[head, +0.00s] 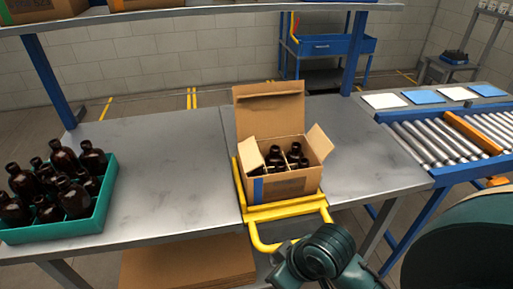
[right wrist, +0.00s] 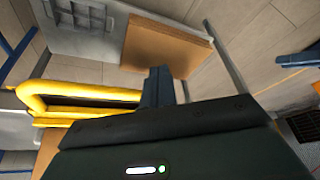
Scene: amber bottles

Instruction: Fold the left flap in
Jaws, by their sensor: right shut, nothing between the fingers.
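An open cardboard box (head: 285,184) with dark amber bottles (head: 298,156) inside stands on the table. Its left flap (head: 249,158) stands up and leans outward at the left side. The right flap (head: 320,142) sticks up and out, and the tall back flap (head: 270,115) stands upright. My right arm is in front of the table, at the lower right of the head view. My right gripper (right wrist: 157,85) is shut and empty in the right wrist view, apart from the box. My left gripper is in neither view.
A yellow frame (head: 286,211) with a handle surrounds the box's front and left. A teal crate (head: 105,212) of amber bottles stands at left. A roller conveyor (head: 450,140) is at right. Flat cardboard (head: 190,268) lies below the table. The tabletop (head: 165,165) between crate and box is clear.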

